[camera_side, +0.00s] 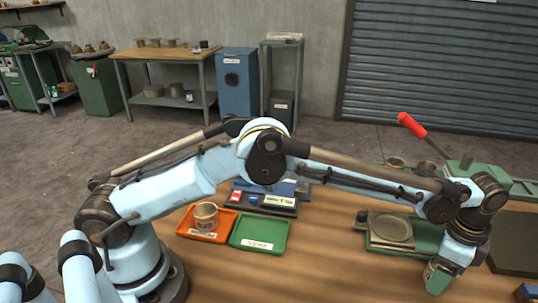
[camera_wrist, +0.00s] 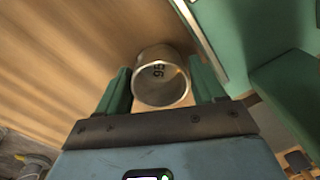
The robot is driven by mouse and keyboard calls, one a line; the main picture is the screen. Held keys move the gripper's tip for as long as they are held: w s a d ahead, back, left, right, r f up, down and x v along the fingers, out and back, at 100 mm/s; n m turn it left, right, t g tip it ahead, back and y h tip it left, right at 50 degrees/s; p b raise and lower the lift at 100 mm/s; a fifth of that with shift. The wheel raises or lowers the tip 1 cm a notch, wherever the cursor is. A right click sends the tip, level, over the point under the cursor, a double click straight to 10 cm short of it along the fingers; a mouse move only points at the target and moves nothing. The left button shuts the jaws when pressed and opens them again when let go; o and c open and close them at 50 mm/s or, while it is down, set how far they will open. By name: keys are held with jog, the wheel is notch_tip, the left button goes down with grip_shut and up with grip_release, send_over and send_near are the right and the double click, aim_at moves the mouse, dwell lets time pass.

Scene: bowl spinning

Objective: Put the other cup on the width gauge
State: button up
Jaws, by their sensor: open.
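A metal cup (camera_wrist: 150,57) with a dark number on it stands on the wooden table in the wrist view. It lies between the two green fingers of my gripper (camera_wrist: 158,72), which is open, with a gap at each finger. In the side view my gripper (camera_side: 440,278) is low over the table at the right, and this cup is not visible there. Another cup (camera_side: 206,216) with dark lettering sits in the orange tray (camera_side: 225,225). Which device is the width gauge is unclear; a dark labelled unit (camera_side: 268,205) stands behind the trays.
An empty green tray (camera_side: 260,230) lies right of the orange tray. A green fixture with a round plate (camera_side: 392,228) and a red-handled lever (camera_side: 412,125) stand near my gripper. A dark flat block (camera_side: 518,243) lies at the right edge. The front middle of the table is clear.

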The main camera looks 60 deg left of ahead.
jog(key=shift+o, duration=0.2)
notch_tip(320, 180, up, 12)
jog(key=shift+s, duration=0.1)
dwell(0.6)
jog(key=f+n, duration=0.2)
jog(key=n, duration=0.2)
jog(key=f+n, duration=0.3)
jog(key=n, duration=0.1)
jog(key=s+f+n+t, duration=0.1)
jog(key=f+n, duration=0.1)
jog(key=n, duration=0.2)
jog(key=shift+f, duration=0.2)
jog(key=shift+w+f, duration=0.2)
jog(key=shift+f, duration=0.65)
jog(key=shift+w+f, duration=0.2)
jog(key=shift+f, duration=0.65)
jog(key=shift+w+f, duration=0.2)
jog(key=shift+f, duration=0.65)
jog(key=shift+c, duration=0.3)
jog(key=c, duration=0.8)
